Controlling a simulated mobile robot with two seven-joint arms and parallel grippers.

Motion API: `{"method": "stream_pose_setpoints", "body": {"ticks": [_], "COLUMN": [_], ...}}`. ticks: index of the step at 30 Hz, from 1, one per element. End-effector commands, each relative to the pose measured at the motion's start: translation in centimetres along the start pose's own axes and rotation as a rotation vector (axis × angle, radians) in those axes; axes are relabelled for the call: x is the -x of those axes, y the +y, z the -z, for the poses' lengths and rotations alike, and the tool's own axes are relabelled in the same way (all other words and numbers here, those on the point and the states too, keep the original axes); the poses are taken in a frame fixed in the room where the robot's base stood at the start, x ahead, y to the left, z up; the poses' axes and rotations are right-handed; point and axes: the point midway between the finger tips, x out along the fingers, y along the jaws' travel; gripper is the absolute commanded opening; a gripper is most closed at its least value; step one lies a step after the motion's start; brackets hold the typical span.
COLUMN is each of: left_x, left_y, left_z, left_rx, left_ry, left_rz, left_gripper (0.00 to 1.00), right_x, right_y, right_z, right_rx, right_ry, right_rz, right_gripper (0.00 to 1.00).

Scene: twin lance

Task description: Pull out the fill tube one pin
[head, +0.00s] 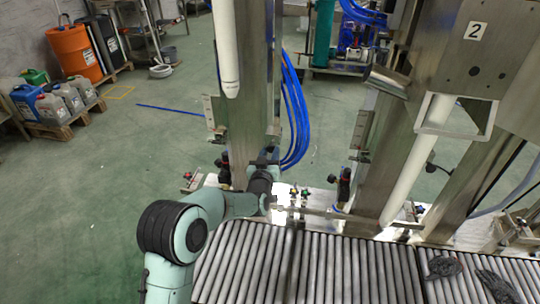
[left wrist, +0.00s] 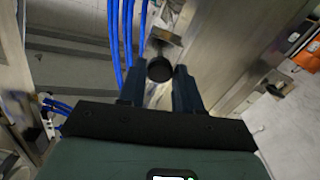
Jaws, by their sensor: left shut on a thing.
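The first fill tube (head: 228,55) is a white tube with a tapered tip, hanging in front of a steel column at the top centre of the head view. My left gripper (head: 274,194) is low beside that column, just above the rollers. In the left wrist view my left gripper's dark fingers (left wrist: 159,88) are on either side of a round black knob (left wrist: 160,69), which looks like the pin's head. The gripper is shut on it. The pin's shaft is hidden, and the knob cannot be made out in the head view. My right gripper is not in view.
A roller conveyor (head: 340,270) runs along the bottom. A second white tube (head: 405,185) slants below the plate marked 2 (head: 478,31). Blue hoses (head: 295,110) hang behind the first column. Dark crumpled things (head: 445,266) lie on the rollers at right. Green floor (head: 130,170) is open at left.

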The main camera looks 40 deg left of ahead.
Motion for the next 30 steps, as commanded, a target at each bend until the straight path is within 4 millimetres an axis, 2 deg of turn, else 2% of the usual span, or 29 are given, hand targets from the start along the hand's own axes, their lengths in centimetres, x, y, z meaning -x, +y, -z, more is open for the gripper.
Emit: {"method": "stream_pose_setpoints", "body": {"ticks": [9,10,12,23,26,30], "left_x": [0.1,0.1,0.1,0.5,1.5,4.0], "left_y": [0.0,0.0,0.0,0.0,0.0,0.1], "left_z": [-0.1,-0.1,-0.1,0.0,0.1,0.2], "left_rx": [0.000,0.000,0.000,0.000,0.000,0.001], "left_ry": [-0.002,-0.003,-0.002,0.000,-0.001,-0.002], "left_rz": [0.000,0.000,0.000,0.000,-0.001,-0.001], "left_gripper": [0.00,0.43,0.59,0.59,0.59,0.59], "right_x": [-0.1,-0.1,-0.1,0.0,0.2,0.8], "right_y": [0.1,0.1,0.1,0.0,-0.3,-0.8], "right_z": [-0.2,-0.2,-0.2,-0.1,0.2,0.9], "right_rx": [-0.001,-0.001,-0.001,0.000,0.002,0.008], "right_ry": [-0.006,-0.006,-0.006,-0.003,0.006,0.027], "right_rz": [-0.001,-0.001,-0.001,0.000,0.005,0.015], "right_gripper": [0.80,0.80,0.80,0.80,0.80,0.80]}}
